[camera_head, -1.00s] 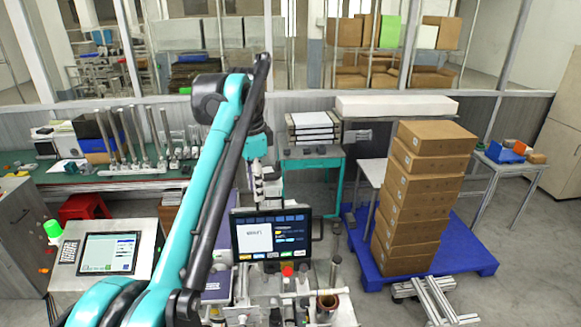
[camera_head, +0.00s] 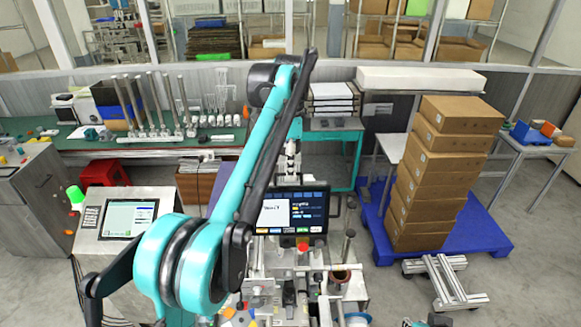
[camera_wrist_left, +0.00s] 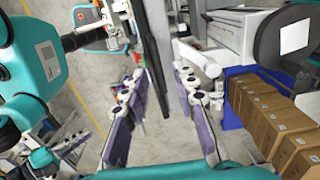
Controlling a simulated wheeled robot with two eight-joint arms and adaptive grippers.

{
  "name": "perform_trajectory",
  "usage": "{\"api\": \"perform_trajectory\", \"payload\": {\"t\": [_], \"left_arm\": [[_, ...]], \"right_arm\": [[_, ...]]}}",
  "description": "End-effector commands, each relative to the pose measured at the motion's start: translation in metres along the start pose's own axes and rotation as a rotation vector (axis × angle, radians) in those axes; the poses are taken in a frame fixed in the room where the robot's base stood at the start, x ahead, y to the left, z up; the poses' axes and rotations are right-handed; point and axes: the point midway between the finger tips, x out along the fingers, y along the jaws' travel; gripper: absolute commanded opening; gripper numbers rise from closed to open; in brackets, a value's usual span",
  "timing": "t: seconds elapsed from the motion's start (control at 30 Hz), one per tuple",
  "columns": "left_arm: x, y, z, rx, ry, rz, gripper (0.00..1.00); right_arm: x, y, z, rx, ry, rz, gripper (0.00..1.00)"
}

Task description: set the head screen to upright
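The head screen (camera_head: 291,214) is a black-framed monitor, lit with a dark blue and white display, in the middle of the head view. It stands on the machine behind a red button. It faces me; its exact tilt is hard to judge. My left gripper (camera_head: 290,158) is just above and beyond its top edge, partly hidden by my teal arm. In the left wrist view my left gripper (camera_wrist_left: 158,88) has its two fingers spread apart. A thin dark edge runs between them; I cannot tell whether it is the screen. My right gripper cannot be made out.
A sloped control console (camera_head: 90,246) with its own display and a green lamp stands at left. A tall carton stack (camera_head: 437,175) rests on a blue pallet (camera_head: 490,238) at right. Posts and a cup-like part (camera_head: 340,275) crowd the machine below the screen. Open floor lies farther right.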

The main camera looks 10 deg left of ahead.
Motion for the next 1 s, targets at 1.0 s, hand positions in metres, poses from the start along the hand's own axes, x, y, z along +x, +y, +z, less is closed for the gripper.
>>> {"api": "perform_trajectory", "payload": {"t": [1.0], "left_arm": [[0.01, 0.025, 0.0, 0.0, 0.0, -0.104, 0.0]], "right_arm": [[0.016, 0.0, 0.011, 0.0, 0.0, 0.0, 0.18]]}}
